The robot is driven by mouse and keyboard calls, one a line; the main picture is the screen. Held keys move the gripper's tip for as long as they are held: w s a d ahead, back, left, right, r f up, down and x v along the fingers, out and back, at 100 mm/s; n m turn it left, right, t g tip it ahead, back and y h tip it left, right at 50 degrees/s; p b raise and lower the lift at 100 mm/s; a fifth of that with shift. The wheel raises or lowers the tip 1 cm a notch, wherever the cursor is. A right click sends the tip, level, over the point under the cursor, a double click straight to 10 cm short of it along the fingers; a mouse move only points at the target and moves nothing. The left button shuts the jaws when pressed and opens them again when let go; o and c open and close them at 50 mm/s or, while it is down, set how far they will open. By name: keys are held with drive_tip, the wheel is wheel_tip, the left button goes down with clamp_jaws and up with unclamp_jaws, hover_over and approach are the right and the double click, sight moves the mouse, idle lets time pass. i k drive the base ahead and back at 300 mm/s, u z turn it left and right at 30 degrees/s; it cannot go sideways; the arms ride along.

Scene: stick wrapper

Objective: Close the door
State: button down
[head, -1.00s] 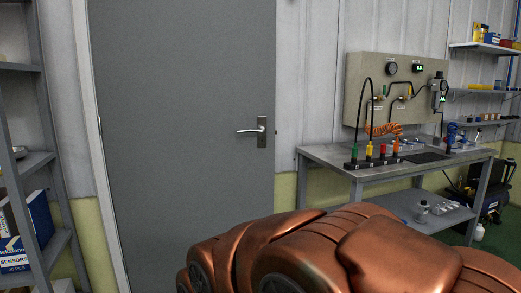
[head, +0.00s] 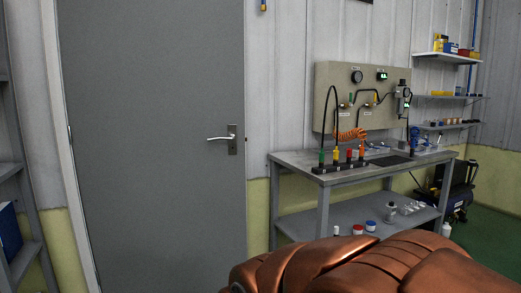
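A plain grey door (head: 150,90) fills the left half of the head view. A silver lever handle (head: 221,138) sits on a dark plate near its right edge, its lever pointing left. The door's right edge lies close against the wall panels, with no clear gap visible there. My copper-coloured arm shows at the bottom right, in front of the workbench and below the handle. My gripper is not in view, so its state and any contact with the door are hidden.
A grey workbench (head: 290,160) with a gauge panel (head: 330,85) above it stands right of the door. Wall shelves (head: 450,58) hang at the far right. A grey shelf unit (head: 25,255) stands at the left edge. Green floor (head: 490,232) shows at the right.

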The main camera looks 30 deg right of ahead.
sight(148, 83)
drive_tip(key=z, duration=0.35)
drive_tip(key=i, duration=1.55)
drive_tip(key=u, duration=0.75)
